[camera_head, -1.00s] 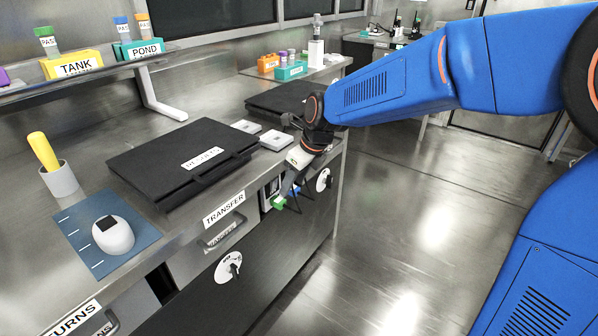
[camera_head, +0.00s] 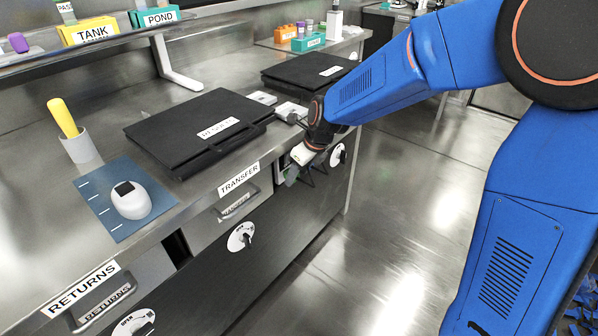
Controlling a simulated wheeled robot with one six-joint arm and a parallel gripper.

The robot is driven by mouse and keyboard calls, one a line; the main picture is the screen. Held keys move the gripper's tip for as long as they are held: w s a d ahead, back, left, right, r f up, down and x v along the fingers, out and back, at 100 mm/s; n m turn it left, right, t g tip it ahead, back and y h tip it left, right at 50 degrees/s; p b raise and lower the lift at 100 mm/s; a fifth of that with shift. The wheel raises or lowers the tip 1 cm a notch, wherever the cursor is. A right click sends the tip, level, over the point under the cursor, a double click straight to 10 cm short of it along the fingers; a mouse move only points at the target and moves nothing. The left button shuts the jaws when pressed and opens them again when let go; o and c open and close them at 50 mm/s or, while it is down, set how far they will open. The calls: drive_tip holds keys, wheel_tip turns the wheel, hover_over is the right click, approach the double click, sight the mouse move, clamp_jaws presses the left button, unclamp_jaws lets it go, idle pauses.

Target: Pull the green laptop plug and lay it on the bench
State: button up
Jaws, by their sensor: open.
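My gripper (camera_head: 298,179) is low at the front face of the bench (camera_head: 118,128), beyond the TRANSFER drawer, with its fingers pointing down. It is open. A small patch of green, which looks like the green laptop plug (camera_head: 280,177), shows at the left side of the fingers, by the bench front. Most of the plug is hidden by the gripper. I cannot tell whether it sits in a socket or touches a finger. A closed black laptop-like case (camera_head: 165,135) with a white label lies flat on the bench top behind.
A blue mat (camera_head: 95,205) with a white mouse-like device (camera_head: 130,200) and a grey cup (camera_head: 80,148) stand at left. A second black case (camera_head: 305,72) lies farther back. Round dials (camera_head: 240,237) mark the bench front. The floor at right is clear.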

sight(305, 182)
drive_tip(key=c, duration=1.1)
drive_tip(key=shift+s+d, duration=0.2)
drive_tip(key=shift+d, duration=0.1)
drive_tip(key=shift+s+d, duration=0.9)
drive_tip(key=shift+d, duration=0.25)
drive_tip(key=shift+s+d, duration=0.1)
